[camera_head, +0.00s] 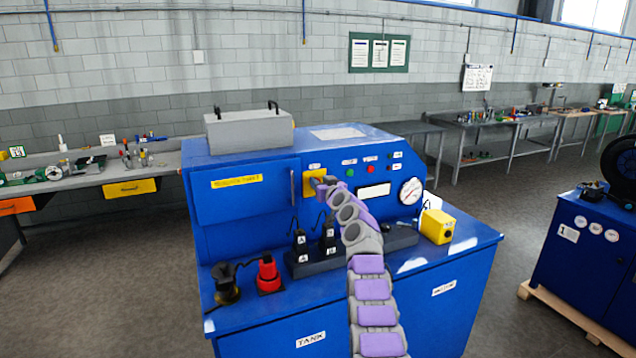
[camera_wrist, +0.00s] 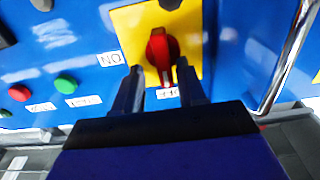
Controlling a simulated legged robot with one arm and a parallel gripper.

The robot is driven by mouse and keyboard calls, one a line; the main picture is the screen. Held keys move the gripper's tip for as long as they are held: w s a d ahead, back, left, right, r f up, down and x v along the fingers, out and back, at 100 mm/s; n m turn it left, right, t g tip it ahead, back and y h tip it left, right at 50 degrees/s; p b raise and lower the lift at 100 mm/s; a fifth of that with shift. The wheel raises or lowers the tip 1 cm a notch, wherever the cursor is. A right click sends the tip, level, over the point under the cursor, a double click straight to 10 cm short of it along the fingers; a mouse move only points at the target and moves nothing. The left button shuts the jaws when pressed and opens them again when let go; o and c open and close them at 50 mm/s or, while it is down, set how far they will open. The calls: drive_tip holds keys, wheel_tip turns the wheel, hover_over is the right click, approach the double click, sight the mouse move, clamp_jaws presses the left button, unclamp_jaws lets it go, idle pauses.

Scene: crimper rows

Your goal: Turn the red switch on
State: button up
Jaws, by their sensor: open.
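The red switch (camera_wrist: 162,50) is a rotary knob on a yellow plate (camera_wrist: 132,24) on the blue panel. Its narrow grip runs toward the label that seems to read OFF (camera_wrist: 172,92). An ON label (camera_wrist: 110,58) sits to the left of the plate in the wrist view, where the picture looks upside down. My gripper (camera_wrist: 160,66) is open, with one finger on each side of the knob; I cannot tell whether they touch it. In the head view, my gripper (camera_head: 324,186) is in front of the yellow plate (camera_head: 309,178) and hides the knob.
Beside the plate are a green button (camera_wrist: 65,83), a red button (camera_wrist: 20,92) and a metal door handle (camera_wrist: 286,58). Black tools (camera_head: 301,242), a red-topped tool (camera_head: 268,272) and a yellow box (camera_head: 437,227) stand on the blue ledge. A gauge (camera_head: 411,191) is at the panel's right.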

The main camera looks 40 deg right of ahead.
drive_tip(key=shift+a+r, duration=0.1)
drive_tip(key=shift+a, duration=0.25)
drive_tip(key=c, duration=0.4)
drive_tip(key=shift+s, duration=0.1)
clamp_jaws()
drive_tip(key=shift+m, duration=0.3)
drive_tip(key=m, duration=0.5)
drive_tip(key=d+f+m, duration=0.1)
drive_tip(key=m, duration=0.5)
drive_tip(key=d+f+m, duration=0.1)
drive_tip(key=m, duration=0.5)
drive_tip(key=shift+s+f, duration=0.2)
drive_tip(key=shift+s, duration=0.05)
drive_tip(key=shift+d+f+m, duration=0.1)
drive_tip(key=shift+m, duration=0.2)
drive_tip(key=shift+o, duration=1.4)
unclamp_jaws()
drive_tip(key=shift+o, duration=0.6)
drive_tip(key=shift+w+d, duration=0.1)
drive_tip(key=shift+d, duration=0.1)
